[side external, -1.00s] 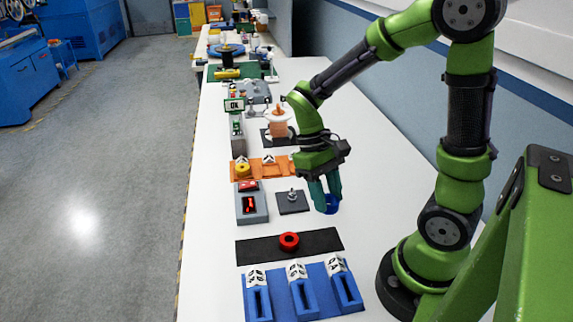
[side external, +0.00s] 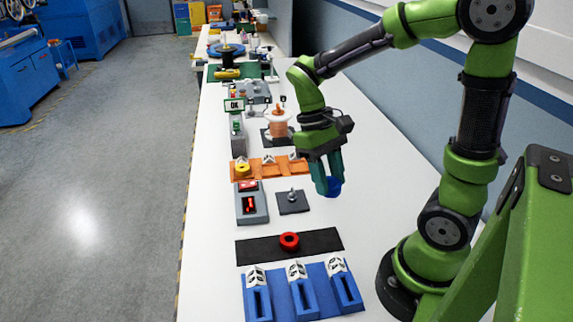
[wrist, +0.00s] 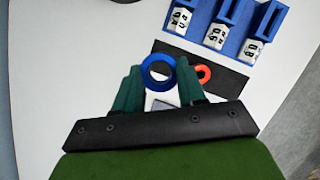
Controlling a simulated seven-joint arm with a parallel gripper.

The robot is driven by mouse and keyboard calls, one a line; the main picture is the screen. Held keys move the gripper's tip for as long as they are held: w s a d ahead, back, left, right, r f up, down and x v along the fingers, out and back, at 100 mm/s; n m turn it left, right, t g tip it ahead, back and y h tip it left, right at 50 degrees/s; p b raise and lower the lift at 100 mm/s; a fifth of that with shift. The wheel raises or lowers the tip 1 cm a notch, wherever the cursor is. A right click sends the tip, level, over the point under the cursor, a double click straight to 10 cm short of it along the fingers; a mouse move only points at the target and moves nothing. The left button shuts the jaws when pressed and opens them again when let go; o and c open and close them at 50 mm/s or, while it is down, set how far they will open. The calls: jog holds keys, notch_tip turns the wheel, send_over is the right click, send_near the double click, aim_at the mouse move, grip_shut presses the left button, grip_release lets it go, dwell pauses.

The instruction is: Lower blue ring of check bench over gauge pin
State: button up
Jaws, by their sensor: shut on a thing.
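My gripper (side external: 328,188) is shut on the blue ring (side external: 335,187) and holds it above the white table. In the wrist view the ring (wrist: 158,72) sits between the two green fingertips, its hole facing the camera. The gauge pin (side external: 292,195) stands upright on a small dark grey plate (side external: 300,207), to the left of my gripper in the side view. The ring is apart from the pin. A small grey patch shows below the ring in the wrist view; I cannot tell what it is.
A red ring (side external: 289,241) lies on a black mat (side external: 323,239). A blue rack (side external: 279,297) with several slots stands nearer. A grey box (side external: 248,218) with red parts is left of the pin. An orange tray (side external: 268,172) and a copper spool (side external: 279,127) lie beyond.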

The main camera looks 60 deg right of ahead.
jog(key=w+d+f, duration=0.1)
jog(key=w+d, duration=0.1)
jog(key=w, duration=0.2)
jog(key=w+d+f, duration=0.2)
jog(key=w, duration=0.2)
jog(key=w+d+f, duration=0.1)
jog(key=w+d, duration=0.1)
jog(key=w, duration=0.2)
jog(key=shift+w+f, duration=0.15)
jog(key=shift+w, duration=0.15)
jog(key=shift+w+d+f, duration=0.1)
jog(key=shift+w+f, duration=0.1)
jog(key=shift+f, duration=0.85)
jog(key=shift+w+d+f, duration=0.1)
jog(key=shift+w+f, duration=0.1)
jog(key=shift+f, duration=0.85)
jog(key=shift+f, duration=2.8)
dwell(0.4)
jog(key=o, duration=1.5)
